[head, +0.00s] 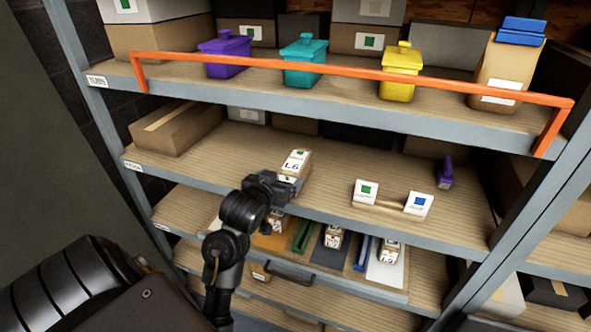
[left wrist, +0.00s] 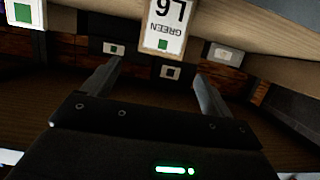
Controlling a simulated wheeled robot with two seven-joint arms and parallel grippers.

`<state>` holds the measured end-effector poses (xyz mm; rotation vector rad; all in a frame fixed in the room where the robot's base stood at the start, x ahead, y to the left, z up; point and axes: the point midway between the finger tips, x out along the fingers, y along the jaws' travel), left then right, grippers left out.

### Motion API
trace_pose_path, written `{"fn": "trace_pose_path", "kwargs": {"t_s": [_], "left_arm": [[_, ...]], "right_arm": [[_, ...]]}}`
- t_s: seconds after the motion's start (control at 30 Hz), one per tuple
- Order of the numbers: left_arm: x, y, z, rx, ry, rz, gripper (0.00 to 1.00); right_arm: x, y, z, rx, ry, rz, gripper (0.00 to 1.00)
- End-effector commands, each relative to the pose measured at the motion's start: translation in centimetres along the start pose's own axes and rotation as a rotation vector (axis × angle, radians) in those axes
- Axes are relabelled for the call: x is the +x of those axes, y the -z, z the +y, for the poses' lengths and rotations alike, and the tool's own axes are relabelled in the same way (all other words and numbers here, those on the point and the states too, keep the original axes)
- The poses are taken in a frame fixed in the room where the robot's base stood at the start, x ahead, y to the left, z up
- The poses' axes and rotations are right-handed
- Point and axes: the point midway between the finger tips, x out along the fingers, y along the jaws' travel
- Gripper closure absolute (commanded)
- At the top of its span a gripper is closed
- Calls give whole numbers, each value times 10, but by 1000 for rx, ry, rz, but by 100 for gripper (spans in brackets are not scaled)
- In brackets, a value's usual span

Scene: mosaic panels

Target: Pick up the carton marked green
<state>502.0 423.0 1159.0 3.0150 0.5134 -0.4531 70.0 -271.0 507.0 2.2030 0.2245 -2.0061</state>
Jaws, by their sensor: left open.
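The carton marked green (head: 294,166) stands at the front edge of the middle shelf in the head view. It is a small tan box with a white label reading L6 and a green square. In the left wrist view the carton (left wrist: 165,28) shows upside down at the top, with GREEN and L6 readable. My left gripper (head: 277,185) is just in front of the carton, at its lower left. In the left wrist view its two fingers (left wrist: 158,72) are apart with nothing between them, and the carton lies beyond the tips. My right gripper is not in view.
Two small signs, green (head: 366,193) and blue (head: 418,205), stand right of the carton on the middle shelf (head: 340,165). An orange rail (head: 350,70) fronts the upper shelf with its coloured tubs. A tray (head: 330,275) with small cartons sits below.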

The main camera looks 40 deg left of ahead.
Motion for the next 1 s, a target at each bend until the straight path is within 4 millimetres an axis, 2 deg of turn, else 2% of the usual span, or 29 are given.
{"fn": "trace_pose_path", "kwargs": {"t_s": [0.13, 0.4, 0.63, 0.77, 0.9, 1.0], "left_arm": [[10, -1, 0, -5, 0, -2, 15], [50, -1, 1, -4, -2, -3, 15], [57, -2, 0, 0, -1, -2, 15], [68, -1, 1, -4, -2, -5, 15], [87, -3, 1, -2, -2, -6, 15], [100, -4, 1, -1, -2, -3, 15]], "right_arm": [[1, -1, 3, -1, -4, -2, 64], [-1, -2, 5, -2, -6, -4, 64], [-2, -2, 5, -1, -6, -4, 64], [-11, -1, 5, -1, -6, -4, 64], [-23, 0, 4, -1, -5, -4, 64], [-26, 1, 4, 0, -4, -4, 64]]}}
